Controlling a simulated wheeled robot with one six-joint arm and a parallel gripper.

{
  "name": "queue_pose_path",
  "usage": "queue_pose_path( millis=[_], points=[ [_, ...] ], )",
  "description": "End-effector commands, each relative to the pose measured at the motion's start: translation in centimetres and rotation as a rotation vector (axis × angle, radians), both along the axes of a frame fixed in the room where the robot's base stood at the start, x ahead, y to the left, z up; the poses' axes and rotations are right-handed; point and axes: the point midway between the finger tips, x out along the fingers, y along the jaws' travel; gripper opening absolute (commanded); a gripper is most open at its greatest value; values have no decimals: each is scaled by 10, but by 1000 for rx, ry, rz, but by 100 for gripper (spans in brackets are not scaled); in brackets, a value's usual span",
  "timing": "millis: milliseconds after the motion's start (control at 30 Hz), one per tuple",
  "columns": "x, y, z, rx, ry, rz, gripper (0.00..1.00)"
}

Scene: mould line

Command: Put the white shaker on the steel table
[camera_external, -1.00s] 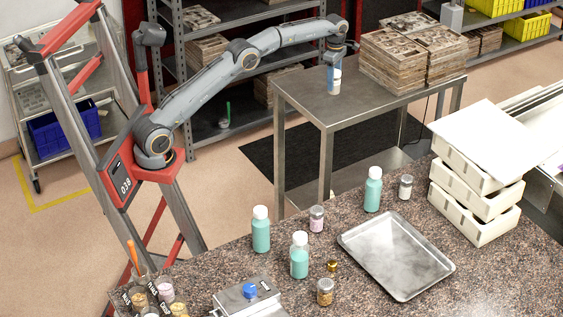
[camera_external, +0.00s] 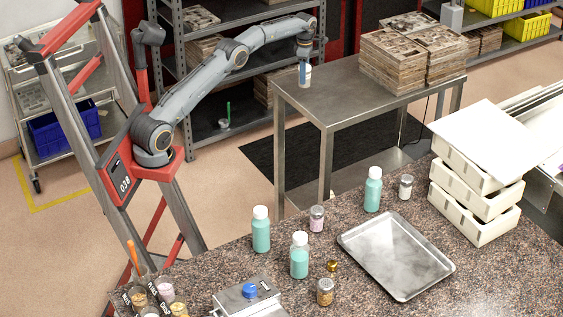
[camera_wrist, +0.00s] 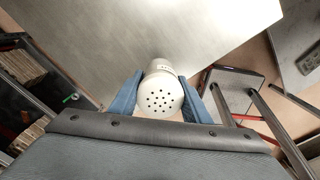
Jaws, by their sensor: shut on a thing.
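The white shaker (camera_wrist: 160,92) sits between the two blue fingers of my gripper (camera_wrist: 162,98) in the wrist view, its domed lid with dark holes facing the camera. My gripper (camera_external: 304,70) is shut on the shaker, which shows as a small pale shape (camera_external: 305,76) in the external view. The steel table (camera_external: 345,101) stands behind the granite counter. The shaker is at the table's left end, near its edge. I cannot tell whether its base touches the top or hangs just above it. In the wrist view the tabletop (camera_wrist: 120,35) lies beyond the shaker.
Stacked patterned blocks (camera_external: 395,65) fill the right part of the steel table; its left and middle are bare. The granite counter in front holds teal bottles (camera_external: 261,232), small jars, a metal tray (camera_external: 395,256) and stacked white boxes (camera_external: 475,200). Dark shelving (camera_external: 225,100) stands behind the arm.

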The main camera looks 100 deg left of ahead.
Motion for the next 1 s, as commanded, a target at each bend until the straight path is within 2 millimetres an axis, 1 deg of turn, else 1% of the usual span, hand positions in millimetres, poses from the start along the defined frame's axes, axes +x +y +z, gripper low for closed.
queue_pose_path(
  millis=[167,300,400,767,800,867,900,1000],
  points=[
    [0,-1,-12,-1,1,-1,18],
    [0,-1,-30,-3,2,-1,18],
    [0,0,-39,0,0,-1,18],
    [1,0,-45,0,0,-1,18],
    [0,0,-44,0,0,-1,48],
    [0,0,-44,0,0,-1,58],
    [0,0,-44,0,0,-1,62],
    [0,0,-44,0,0,-1,62]
  ],
)
